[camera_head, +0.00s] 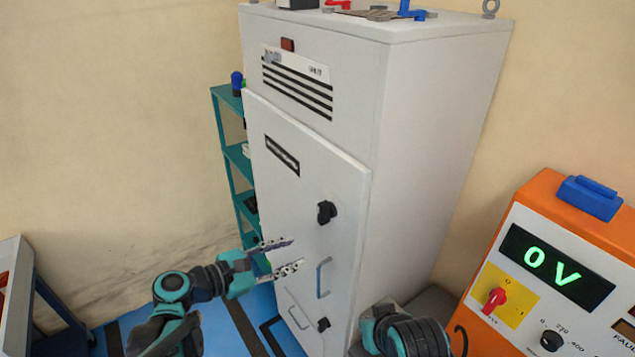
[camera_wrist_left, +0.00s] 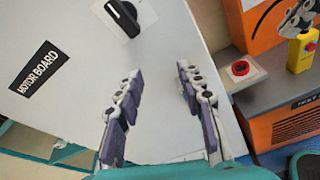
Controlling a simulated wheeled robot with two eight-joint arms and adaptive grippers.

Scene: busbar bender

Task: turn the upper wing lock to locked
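The upper wing lock (camera_head: 326,212) is a black knob on the grey cabinet door (camera_head: 285,215), above the door handle (camera_head: 323,278). In the left wrist view the black knob (camera_wrist_left: 125,17) sits at the top, on a pale square plate, beyond the fingertips. Its wing looks slanted there. My left gripper (camera_head: 296,252) is open and empty, below and left of the knob and apart from it. In the wrist view its two fingers (camera_wrist_left: 160,72) are spread with nothing between them.
A second black wing lock (camera_head: 323,324) is low on the door. An orange cabinet (camera_head: 530,260) with a 0 V display stands at the right. A teal shelf (camera_head: 232,155) stands behind the cabinet at the left. A MOTOR BOARD label (camera_wrist_left: 38,68) is on the door.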

